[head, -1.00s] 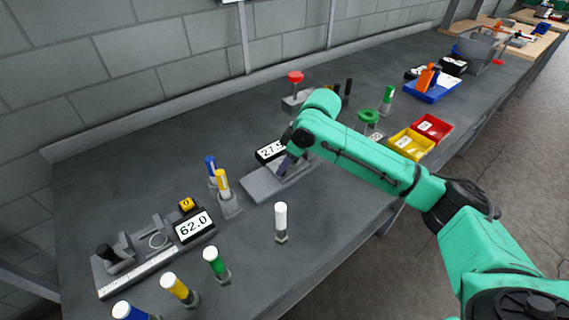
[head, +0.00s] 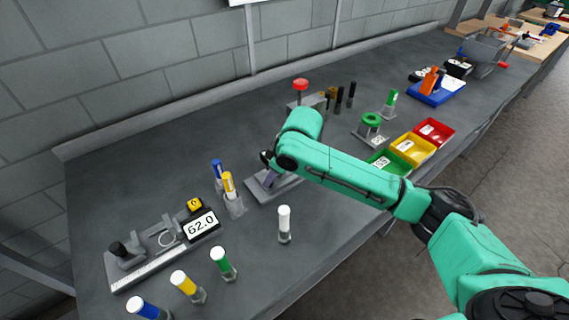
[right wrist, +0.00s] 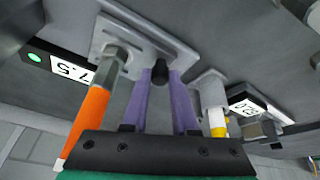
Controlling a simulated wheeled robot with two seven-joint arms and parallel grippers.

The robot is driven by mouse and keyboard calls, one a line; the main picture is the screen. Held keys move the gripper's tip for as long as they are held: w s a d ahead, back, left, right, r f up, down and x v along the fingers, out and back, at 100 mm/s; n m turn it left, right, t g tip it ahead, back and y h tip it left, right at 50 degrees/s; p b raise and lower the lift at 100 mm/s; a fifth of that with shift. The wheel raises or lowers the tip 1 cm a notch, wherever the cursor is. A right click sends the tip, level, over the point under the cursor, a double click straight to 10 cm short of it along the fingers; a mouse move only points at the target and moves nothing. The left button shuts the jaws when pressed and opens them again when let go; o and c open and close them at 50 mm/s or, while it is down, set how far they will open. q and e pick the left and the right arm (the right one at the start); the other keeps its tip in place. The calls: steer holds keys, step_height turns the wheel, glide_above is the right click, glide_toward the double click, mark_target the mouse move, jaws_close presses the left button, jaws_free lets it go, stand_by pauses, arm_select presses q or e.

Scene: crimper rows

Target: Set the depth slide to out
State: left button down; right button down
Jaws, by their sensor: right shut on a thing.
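The depth slide shows as a small black knob (right wrist: 160,69) on a light grey plate (right wrist: 137,40) in the right wrist view. My right gripper (right wrist: 160,78) has its two purple fingers shut on the knob, one on each side. In the head view the same gripper (head: 268,180) is low over the left part of the grey base (head: 256,194), and my arm hides much of that station. A black display (right wrist: 65,68) with a green light shows partly in the right wrist view, its visible digits reading 7.5. My left gripper is not in view.
An orange-handled tool (right wrist: 88,115) stands close beside my fingers. Blue and yellow-topped tools (head: 229,186) stand left of the base, a white-topped one (head: 284,224) in front. Another station (head: 165,245) with a 62.0 display is at the left. Coloured bins (head: 413,148) stand right.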

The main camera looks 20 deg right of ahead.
steer(key=a, duration=0.1)
steer(key=s+a+p, duration=0.1)
steer(key=a, duration=0.1)
steer(key=shift+r, duration=0.15)
steer(key=c, duration=0.7)
jaws_free()
steer(key=shift+s+a, duration=0.1)
steer(key=shift+a, duration=0.1)
steer(key=shift+s+d+r, duration=0.1)
steer(key=shift+d+r, duration=0.15)
steer(key=shift+r, duration=0.1)
steer(key=b+v, duration=0.1)
steer(key=v, duration=1.2)
steer(key=shift+s+r, duration=0.25)
steer(key=shift+r, duration=0.05)
